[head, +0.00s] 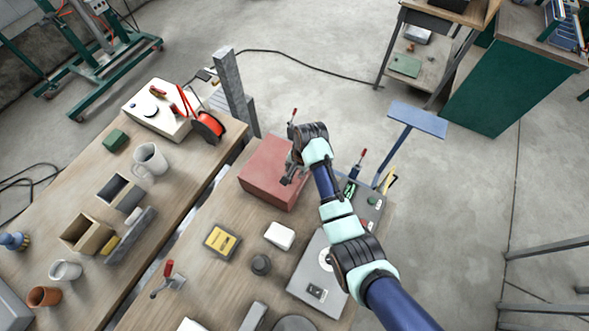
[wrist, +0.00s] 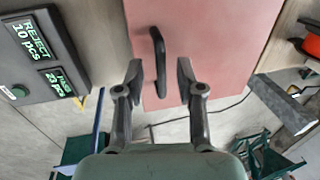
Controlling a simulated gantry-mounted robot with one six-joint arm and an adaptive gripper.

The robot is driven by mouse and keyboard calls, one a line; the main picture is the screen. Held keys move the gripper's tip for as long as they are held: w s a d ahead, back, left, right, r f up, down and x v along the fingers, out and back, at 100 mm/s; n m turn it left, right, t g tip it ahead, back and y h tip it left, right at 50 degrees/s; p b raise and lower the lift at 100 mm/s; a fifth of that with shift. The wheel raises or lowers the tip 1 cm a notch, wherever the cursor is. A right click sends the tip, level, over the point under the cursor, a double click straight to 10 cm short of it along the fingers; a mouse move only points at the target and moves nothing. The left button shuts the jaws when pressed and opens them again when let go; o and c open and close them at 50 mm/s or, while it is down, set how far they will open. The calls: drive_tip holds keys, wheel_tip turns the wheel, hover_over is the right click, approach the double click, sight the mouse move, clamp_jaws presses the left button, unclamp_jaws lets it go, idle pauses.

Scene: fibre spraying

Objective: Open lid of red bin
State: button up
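The red bin (head: 268,178) stands on the wooden table near its back edge, its top a flat, closed red lid. In the wrist view the red surface (wrist: 225,40) fills the upper middle, with a dark curved handle (wrist: 159,62) on it. My gripper (wrist: 159,75) is open, its two fingers apart on either side of the handle; I see no finger touching it. In the head view my gripper (head: 289,179) is over the right part of the bin, and my wrist hides that part and the handle.
A grey panel with green displays (wrist: 42,50) lies beside the bin. A yellow-labelled box (head: 221,241), a white block (head: 280,235) and a dark round piece (head: 261,265) are in front. A grey post (head: 231,88) rises behind, left of the bin.

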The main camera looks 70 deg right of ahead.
drive_tip(key=shift+w+f, duration=0.1)
drive_tip(key=shift+f, duration=0.3)
clamp_jaws()
drive_tip(key=shift+r, duration=0.1)
